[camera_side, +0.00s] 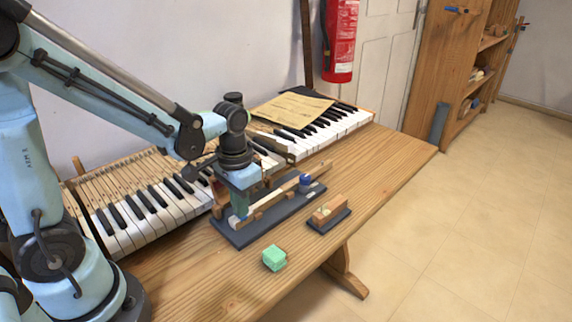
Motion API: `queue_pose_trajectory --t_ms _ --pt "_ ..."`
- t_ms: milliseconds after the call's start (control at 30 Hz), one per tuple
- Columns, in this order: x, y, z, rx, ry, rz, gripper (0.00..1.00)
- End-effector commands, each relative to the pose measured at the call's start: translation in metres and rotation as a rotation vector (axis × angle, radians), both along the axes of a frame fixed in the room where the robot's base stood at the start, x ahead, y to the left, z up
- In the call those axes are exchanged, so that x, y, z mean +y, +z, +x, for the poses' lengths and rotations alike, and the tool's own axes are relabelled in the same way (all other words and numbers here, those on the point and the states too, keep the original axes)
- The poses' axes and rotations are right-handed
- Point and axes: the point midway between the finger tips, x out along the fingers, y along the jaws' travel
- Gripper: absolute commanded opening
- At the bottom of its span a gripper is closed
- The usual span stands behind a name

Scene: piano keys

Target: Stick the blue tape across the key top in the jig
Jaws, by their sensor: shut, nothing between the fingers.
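The jig (222,232) is a dark flat base on the wooden table, with a long wooden key (272,198) lying slantwise along it. My gripper (240,212) points down over the key's near left end, with its fingers shut and empty. The fingers hide much of that end, and I cannot tell whether they touch it. A bluish patch shows at the fingertips; I cannot tell whether it is the blue tape or part of the fingers. A round dark blue thing (305,179) sits by the key's far right end; I cannot tell whether it is a tape roll.
A small dark tray with a wooden block (328,213) stands right of the jig. A green block (274,257) lies in front. The keyboard (135,222) runs behind the jig; brown paper (292,108) lies on its far part. The table's right side is clear.

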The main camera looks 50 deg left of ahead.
Motion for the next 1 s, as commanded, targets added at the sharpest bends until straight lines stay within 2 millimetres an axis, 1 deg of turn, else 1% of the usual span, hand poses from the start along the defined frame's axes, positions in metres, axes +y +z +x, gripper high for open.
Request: queue_pose_trajectory --t_ms 433,600,633,1000 --pt "0.0 -0.0006 -0.0001 -0.001 0.0 0.0 0.0" --pt "0.0 -0.0007 -0.0002 -0.001 0.0 0.0 0.26" --pt "0.0 -0.0007 -0.0002 -0.001 0.0 0.0 0.29" --pt "0.0 0.0011 -0.0003 0.0 0.0 0.0 0.29"
